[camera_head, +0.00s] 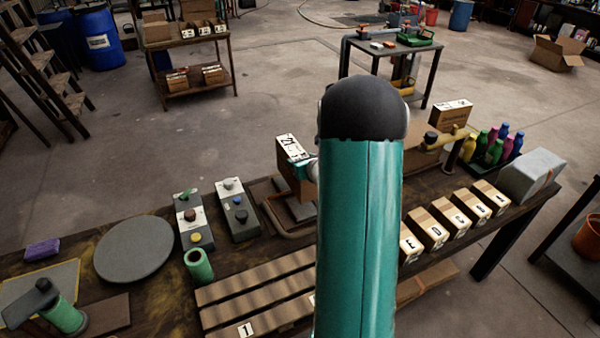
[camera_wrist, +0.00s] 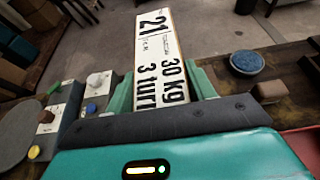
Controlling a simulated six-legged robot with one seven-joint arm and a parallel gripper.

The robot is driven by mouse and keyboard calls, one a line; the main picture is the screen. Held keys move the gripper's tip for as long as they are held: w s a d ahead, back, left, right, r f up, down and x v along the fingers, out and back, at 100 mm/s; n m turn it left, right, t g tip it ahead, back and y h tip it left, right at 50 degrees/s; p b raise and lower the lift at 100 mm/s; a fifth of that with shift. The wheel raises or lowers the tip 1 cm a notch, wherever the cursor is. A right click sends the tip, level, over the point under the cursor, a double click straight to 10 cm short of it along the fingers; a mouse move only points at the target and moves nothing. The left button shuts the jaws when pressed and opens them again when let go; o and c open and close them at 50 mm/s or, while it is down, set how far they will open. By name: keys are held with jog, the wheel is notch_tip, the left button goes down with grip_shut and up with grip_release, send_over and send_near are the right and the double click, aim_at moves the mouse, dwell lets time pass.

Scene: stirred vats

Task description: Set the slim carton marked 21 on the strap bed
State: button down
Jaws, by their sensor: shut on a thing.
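The slim carton marked 21 (camera_head: 294,150) is a brown box with a white label face, seen left of my arm in the head view. In the wrist view the carton (camera_wrist: 160,55) stands out beyond the jaws, its label reading 21 and 30 kg. My gripper (camera_wrist: 162,92) is shut on it, with a green finger on each side. In the head view my arm hides most of the gripper. The carton appears held above the bench. A slatted wooden bed (camera_head: 255,283) with a label 1 lies at the front; I cannot tell whether it is the strap bed.
A dark pad with a tan bent frame (camera_head: 290,208) lies below the carton. Two switch boxes (camera_head: 238,215), a green cup (camera_head: 199,265) and a round grey disc (camera_head: 134,248) stand left. Lettered cartons (camera_head: 446,216), bottles (camera_head: 494,145) and a grey block (camera_head: 531,174) stand right.

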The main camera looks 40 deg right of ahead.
jog(key=f, duration=0.3)
jog(key=shift+s+a+f, duration=0.15)
jog(key=shift+a+f, duration=0.1)
jog(key=shift+a, duration=0.15)
jog(key=shift+f, duration=0.45)
jog(key=c, duration=0.5)
grip_release()
